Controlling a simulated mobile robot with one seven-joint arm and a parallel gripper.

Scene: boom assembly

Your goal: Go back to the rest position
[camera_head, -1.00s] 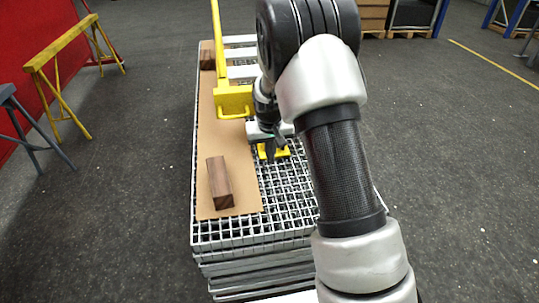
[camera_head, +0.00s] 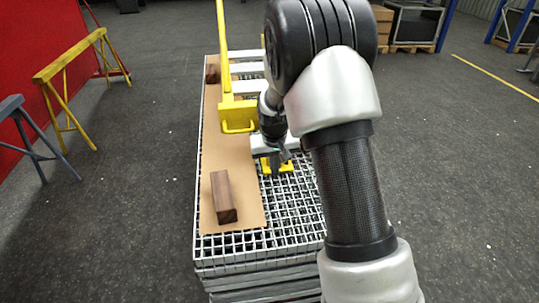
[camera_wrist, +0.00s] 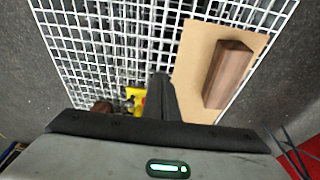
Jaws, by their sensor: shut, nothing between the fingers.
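My gripper (camera_head: 276,162) is shut and empty above the white grating (camera_head: 290,215), beside the right edge of the cardboard sheet. In the wrist view its closed fingers (camera_wrist: 160,95) point over the grating. A yellow boom (camera_head: 223,60) with a yellow bracket (camera_head: 237,115) stands left of my gripper in the head view. A small yellow part (camera_head: 286,167) lies on the grating by my fingertips and is partly hidden by them. It also shows in the wrist view (camera_wrist: 135,96).
A brown wooden block (camera_head: 223,197) lies on the cardboard sheet (camera_head: 235,150), with another block (camera_head: 212,69) at its far end. A yellow trestle (camera_head: 70,70) and a grey trestle (camera_head: 30,135) stand at left. Open floor (camera_head: 460,170) lies to the right.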

